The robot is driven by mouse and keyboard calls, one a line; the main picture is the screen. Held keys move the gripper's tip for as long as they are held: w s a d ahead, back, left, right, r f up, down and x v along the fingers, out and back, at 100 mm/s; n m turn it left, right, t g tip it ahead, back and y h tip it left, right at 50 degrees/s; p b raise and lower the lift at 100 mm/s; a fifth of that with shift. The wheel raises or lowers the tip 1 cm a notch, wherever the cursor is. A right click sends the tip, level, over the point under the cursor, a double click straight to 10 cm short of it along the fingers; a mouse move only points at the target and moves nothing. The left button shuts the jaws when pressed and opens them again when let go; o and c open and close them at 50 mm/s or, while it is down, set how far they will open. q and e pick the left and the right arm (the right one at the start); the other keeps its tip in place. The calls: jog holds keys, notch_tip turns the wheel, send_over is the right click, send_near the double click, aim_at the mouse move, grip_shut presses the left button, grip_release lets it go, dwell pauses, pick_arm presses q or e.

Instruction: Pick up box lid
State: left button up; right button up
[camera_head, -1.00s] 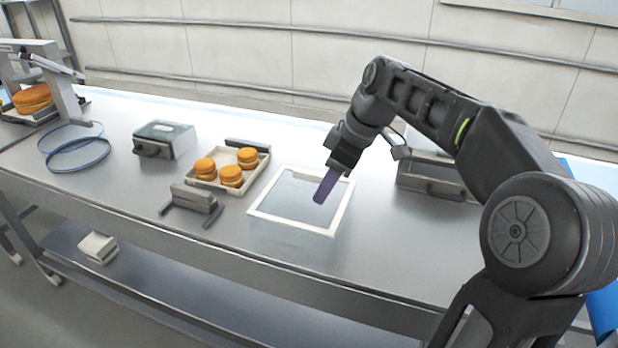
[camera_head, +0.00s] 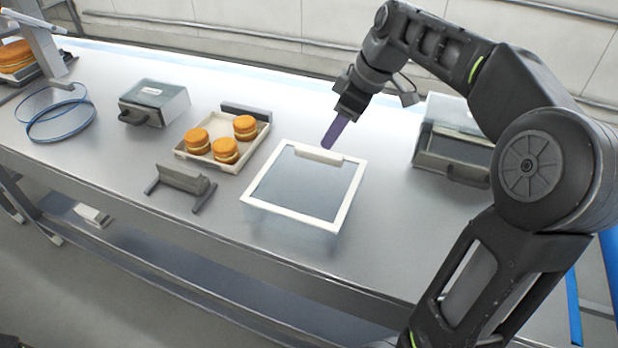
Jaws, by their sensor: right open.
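The box lid (camera_head: 262,208) is a clear pane in a white square frame near the middle of the table, with a pale block on its far side. What lies under the pane is hard to make out. My right gripper (camera_head: 334,133) has purple fingers pointing down just beyond the lid's far edge, close to the pale block. It holds nothing that I can see, and whether it touches the lid cannot be told. My left gripper does not show.
A tray (camera_head: 196,158) with several orange-topped round sandwiches stands left of the lid. A grey bracket (camera_head: 183,180) lies in front of it. Grey-and-clear boxes (camera_head: 152,102) stand further left and at right (camera_head: 452,150). Blue hoops (camera_head: 62,112) lie far left. The table's front strip is clear.

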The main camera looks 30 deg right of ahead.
aim_at(319, 151)
jog(key=shift+w+a+f, duration=0.15)
jog(key=shift+w+f, duration=0.05)
jog(key=shift+f, duration=0.35)
jog(key=shift+w+a+f, duration=0.1)
jog(key=shift+f, duration=0.1)
jog(key=shift+p+x, duration=0.9)
jog(key=shift+x, duration=1.5)
jog(key=shift+w+r, duration=0.1)
jog(key=shift+c, duration=0.2)
grip_shut()
